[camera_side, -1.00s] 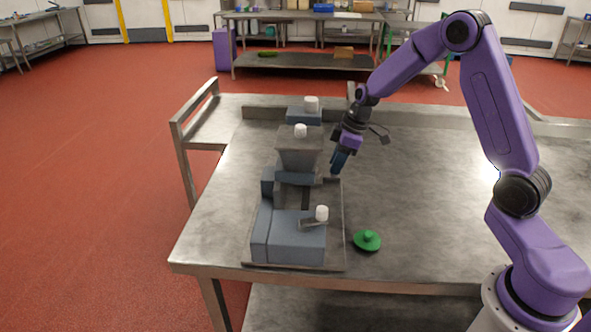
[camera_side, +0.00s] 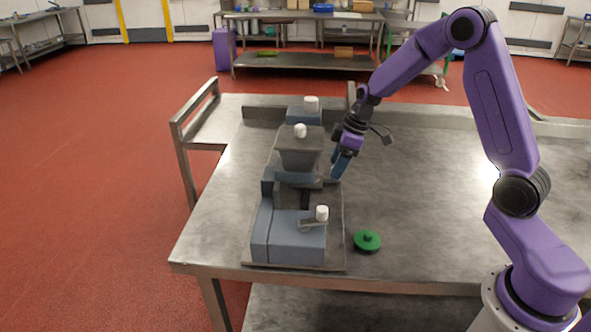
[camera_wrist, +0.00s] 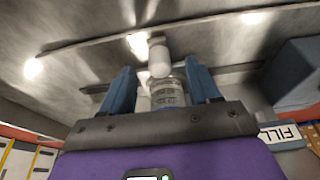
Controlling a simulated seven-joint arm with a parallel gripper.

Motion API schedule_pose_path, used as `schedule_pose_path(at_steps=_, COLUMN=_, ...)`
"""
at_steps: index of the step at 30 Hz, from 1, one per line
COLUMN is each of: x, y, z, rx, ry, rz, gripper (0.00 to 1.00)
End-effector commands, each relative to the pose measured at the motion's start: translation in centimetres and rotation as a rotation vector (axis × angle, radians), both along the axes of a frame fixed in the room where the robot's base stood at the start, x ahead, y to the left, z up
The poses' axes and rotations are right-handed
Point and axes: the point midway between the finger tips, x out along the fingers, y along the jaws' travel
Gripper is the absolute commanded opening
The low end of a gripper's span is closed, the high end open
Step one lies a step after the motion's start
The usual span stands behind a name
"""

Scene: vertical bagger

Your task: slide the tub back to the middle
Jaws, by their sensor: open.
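The tub appears to be the grey tapered vessel with a white knob (camera_side: 298,152) on the blue-grey bagging machine (camera_side: 296,238); I cannot tell for certain. My gripper (camera_side: 335,172) is low beside its right side, tilted. Whether the fingers touch it is unclear in the side view. In the wrist view my gripper (camera_wrist: 161,88) is open, with one blue finger on each side of a greyish, see-through cylinder (camera_wrist: 167,94). A white knob (camera_wrist: 159,58) shows above that cylinder. No firm contact with either finger is visible.
A green knobbed disc (camera_side: 367,242) lies right of the machine. Another white knob (camera_side: 321,213) is on the front block, and one (camera_side: 311,103) stands at the back. A FILL label (camera_wrist: 284,134) shows at right. The table's right side (camera_side: 430,200) is clear.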

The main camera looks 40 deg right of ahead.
Motion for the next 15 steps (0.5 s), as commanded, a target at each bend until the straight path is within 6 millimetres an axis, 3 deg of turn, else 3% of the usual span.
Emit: schedule_pose_path(at_steps=15, x=-0.8, y=-0.9, z=4.0, rx=-0.001, ry=-0.002, rz=0.001, gripper=0.61)
